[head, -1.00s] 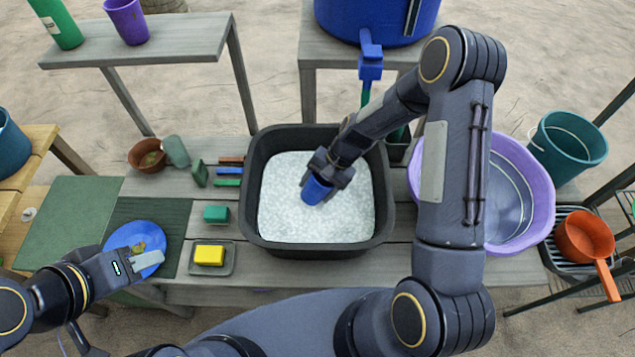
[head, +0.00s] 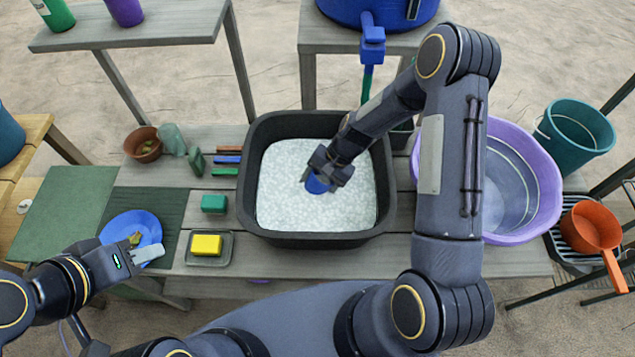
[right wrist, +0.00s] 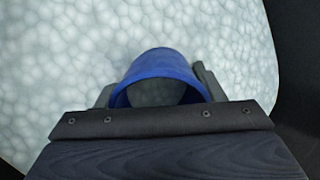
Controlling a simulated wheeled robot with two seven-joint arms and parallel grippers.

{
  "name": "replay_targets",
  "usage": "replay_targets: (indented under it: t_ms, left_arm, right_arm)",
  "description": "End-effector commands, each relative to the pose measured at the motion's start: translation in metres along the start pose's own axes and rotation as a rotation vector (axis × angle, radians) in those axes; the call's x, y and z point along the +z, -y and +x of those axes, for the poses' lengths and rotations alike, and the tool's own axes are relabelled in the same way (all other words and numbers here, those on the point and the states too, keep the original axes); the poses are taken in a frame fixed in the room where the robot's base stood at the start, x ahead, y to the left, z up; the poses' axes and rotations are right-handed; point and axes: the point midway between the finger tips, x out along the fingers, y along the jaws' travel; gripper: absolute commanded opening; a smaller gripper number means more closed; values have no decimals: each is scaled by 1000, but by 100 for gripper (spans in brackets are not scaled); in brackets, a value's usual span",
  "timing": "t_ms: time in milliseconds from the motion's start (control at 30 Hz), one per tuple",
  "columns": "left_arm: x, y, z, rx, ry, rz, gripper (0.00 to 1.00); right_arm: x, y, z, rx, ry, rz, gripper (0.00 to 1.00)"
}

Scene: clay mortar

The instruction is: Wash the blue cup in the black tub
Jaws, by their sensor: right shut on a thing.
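The blue cup (head: 318,185) is held by my right gripper (head: 325,174) over the black tub (head: 383,215). The tub is full of white foam (head: 285,195). The cup's lower part meets the foam in the head view; how deep it sits I cannot tell. In the right wrist view the cup (right wrist: 160,66) is between the fingers, its rim facing the camera, with foam all around. My left gripper (head: 146,256) is at the lower left, beside a blue plate (head: 148,222) with food scraps on it; whether its jaws are apart is unclear.
A yellow sponge (head: 206,245) on a small tray and a green block (head: 214,203) lie left of the tub. A purple basin (head: 545,200) of water stands to its right, with an orange dipper (head: 590,228) beyond. A blue barrel with a tap (head: 372,50) stands behind.

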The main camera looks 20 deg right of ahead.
Motion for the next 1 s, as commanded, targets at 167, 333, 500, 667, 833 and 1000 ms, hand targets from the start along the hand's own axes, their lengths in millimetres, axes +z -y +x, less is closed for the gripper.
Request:
replay_targets:
  t_ms: [167,333,500,667,833,1000]
  left_arm:
    - [3,2,6,0,0,0,36]
    - [5,4,10,0,0,0,36]
    - [5,5,10,0,0,0,36]
    - [5,4,10,0,0,0,36]
    - [5,5,11,0,0,0,36]
    - [6,5,12,0,0,0,36]
  right_arm:
    - [-2,-2,5,0,0,0,39]
    - [-4,-4,9,0,0,0,39]
    - [-4,-4,10,0,0,0,39]
    - [-4,-4,10,0,0,0,39]
    - [-3,-3,8,0,-1,0,39]
    - [-2,-1,8,0,0,-1,39]
